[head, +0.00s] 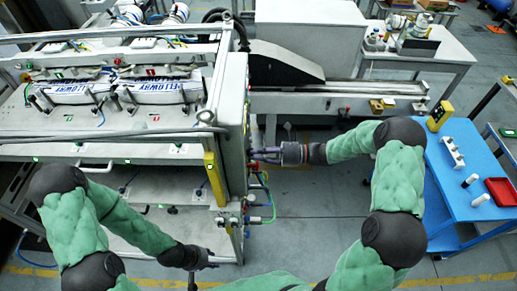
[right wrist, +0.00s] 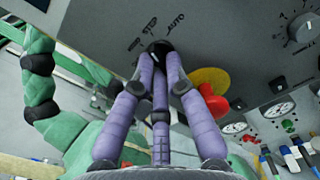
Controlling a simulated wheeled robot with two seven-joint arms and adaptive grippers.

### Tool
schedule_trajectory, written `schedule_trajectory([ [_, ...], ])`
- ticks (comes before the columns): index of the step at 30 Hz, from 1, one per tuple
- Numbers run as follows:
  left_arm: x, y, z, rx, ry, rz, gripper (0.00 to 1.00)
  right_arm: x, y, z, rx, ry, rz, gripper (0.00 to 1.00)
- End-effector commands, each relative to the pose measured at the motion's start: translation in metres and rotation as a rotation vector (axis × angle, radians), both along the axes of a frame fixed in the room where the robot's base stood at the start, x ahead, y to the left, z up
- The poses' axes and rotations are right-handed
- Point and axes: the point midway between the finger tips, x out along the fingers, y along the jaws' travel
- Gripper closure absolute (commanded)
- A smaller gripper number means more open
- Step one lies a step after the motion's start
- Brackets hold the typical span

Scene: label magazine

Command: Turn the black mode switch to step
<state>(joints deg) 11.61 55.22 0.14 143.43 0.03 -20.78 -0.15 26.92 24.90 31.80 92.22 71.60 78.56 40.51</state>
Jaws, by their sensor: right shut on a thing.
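The black mode switch (head: 250,152) is on the end panel of the machine, mostly hidden by my right gripper in the head view. In the right wrist view the black knob (right wrist: 160,46) shows between my fingertips, under the printed words STEP and AUTO and a third, partly readable label. My right gripper (right wrist: 158,62) is shut on the knob; it also shows in the head view (head: 262,155). The knob's pointer is hidden, so its setting cannot be read. My left gripper (head: 205,256) hangs low in front of the machine, away from the switch; its fingers are unclear.
A red button on a yellow plate (right wrist: 212,90) sits close beside my right fingers. Gauges (right wrist: 278,108) and a grey dial (right wrist: 305,27) are further right. A blue cart (head: 455,190) stands right of my right arm. The floor between is clear.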

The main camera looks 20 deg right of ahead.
Motion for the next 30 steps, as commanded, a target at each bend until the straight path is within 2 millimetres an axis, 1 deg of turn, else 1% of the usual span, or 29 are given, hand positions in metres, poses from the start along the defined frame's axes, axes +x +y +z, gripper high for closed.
schedule_trajectory([
  [1,0.0000,0.0000,0.0051,0.000,0.000,0.000,0.60,0.0001,-0.0003,0.0018,0.007,0.024,-0.001,1.00],
  [9,0.0000,0.0000,0.0124,0.000,0.000,0.000,0.60,0.0001,-0.0004,0.0012,0.031,0.108,-0.001,1.00],
  [25,-0.0001,0.0000,0.0134,0.000,0.000,0.000,0.60,0.0001,-0.0003,0.0004,0.036,0.126,-0.001,1.00],
  [26,0.0000,0.0000,0.0134,0.000,0.000,0.000,0.60,0.0001,-0.0003,0.0004,0.036,0.126,-0.002,0.77],
  [27,0.0000,0.0000,0.0134,0.000,0.000,0.000,0.60,0.0001,-0.0004,0.0005,0.036,0.126,-0.001,0.66],
  [28,0.0000,0.0000,0.0134,0.000,0.000,0.000,0.60,0.0000,-0.0003,0.0005,0.036,0.126,-0.001,0.61],
  [30,0.0000,0.0000,0.0134,0.000,0.000,0.000,0.60,0.0001,-0.0002,0.0005,0.036,0.126,-0.001,0.61],
])
